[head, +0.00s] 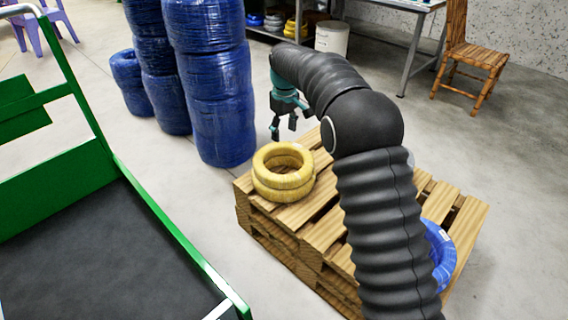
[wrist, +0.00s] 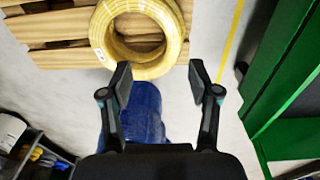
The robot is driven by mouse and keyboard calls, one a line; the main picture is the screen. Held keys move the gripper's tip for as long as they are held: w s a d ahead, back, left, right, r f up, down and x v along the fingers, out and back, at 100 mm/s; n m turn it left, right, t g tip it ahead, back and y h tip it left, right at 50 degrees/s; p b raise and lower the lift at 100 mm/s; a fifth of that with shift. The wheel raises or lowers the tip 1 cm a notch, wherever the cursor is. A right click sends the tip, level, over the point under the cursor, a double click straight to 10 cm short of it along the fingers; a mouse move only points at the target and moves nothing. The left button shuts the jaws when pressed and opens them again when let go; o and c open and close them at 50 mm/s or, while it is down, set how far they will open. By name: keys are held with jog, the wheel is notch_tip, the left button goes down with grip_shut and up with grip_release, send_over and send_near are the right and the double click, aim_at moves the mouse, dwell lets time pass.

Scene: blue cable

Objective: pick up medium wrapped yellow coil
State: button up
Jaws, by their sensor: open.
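In the wrist view the coil (wrist: 137,36) is at the top, beyond the fingertips, cut off by the frame's upper edge. My gripper (head: 284,128) hangs above and behind the coil in the head view, apart from it. In the wrist view my gripper (wrist: 158,82) is open, with nothing between its fingers.
The pallet stack (head: 322,234) also carries a blue coil (head: 438,252), partly hidden by my arm. Tall stacks of blue wrapped coils (head: 212,90) stand behind at left. A green-framed cart (head: 148,205) is at left. A bamboo chair (head: 474,58) is at the back right.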

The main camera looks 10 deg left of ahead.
jog(key=n, duration=0.2)
send_over(268, 172)
notch_tip(268, 172, down, 7)
jog(key=shift+g, duration=0.3)
jog(key=f, duration=0.8)
jog(key=shift+s+f, duration=0.2)
jog(key=shift+f, duration=0.1)
jog(key=shift+w+f, duration=0.1)
jog(key=shift+f, duration=2.55)
grip_shut()
jog(key=shift+r, duration=0.1)
